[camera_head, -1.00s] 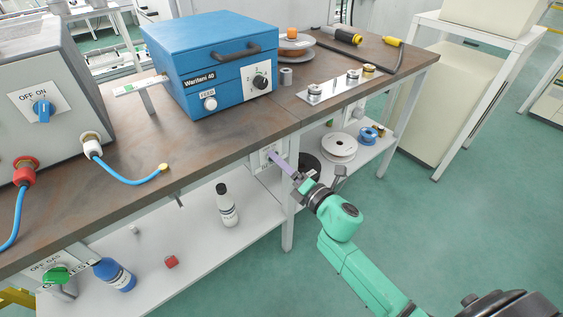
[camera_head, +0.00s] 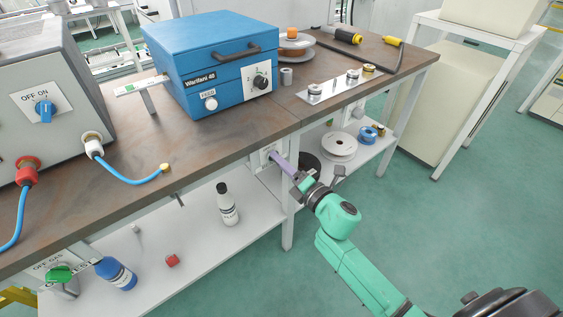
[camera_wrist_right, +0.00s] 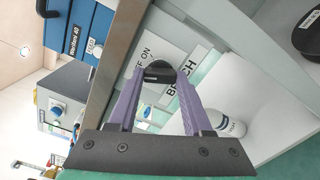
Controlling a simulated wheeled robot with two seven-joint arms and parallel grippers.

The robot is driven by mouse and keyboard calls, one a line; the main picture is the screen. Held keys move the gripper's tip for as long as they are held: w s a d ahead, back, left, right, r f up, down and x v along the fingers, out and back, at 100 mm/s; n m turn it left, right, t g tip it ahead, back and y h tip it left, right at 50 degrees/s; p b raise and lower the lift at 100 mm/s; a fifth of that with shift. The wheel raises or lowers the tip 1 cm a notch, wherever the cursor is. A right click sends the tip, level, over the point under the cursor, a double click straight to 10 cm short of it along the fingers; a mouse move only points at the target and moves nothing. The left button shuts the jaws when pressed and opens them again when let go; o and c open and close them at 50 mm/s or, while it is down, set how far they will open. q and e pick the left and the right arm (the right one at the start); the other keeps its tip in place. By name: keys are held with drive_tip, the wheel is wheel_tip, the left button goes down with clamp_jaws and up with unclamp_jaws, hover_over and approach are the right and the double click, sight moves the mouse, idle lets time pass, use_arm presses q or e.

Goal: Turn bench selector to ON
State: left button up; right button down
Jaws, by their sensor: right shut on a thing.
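The bench selector is a dark knob (camera_wrist_right: 160,72) on a white plate (camera_wrist_right: 150,50) marked OFF ON and BENCH, seen in the right wrist view. In the head view the right gripper (camera_head: 276,158) reaches the bench front from the lower right. My left gripper is not in view.
A white bottle (camera_head: 228,205) and a wire spool (camera_head: 338,147) sit on the lower shelf. Green floor is free at the right.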

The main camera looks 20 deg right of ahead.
drive_tip(key=m+p, duration=0.5)
drive_tip(key=m, duration=0.5)
drive_tip(key=shift+f+m, duration=0.1)
drive_tip(key=shift+m, duration=0.3)
idle(0.3)
drive_tip(key=shift+c, duration=1.6)
unclamp_jaws()
drive_tip(key=v, duration=1.4)
drive_tip(key=shift+s, duration=0.3)
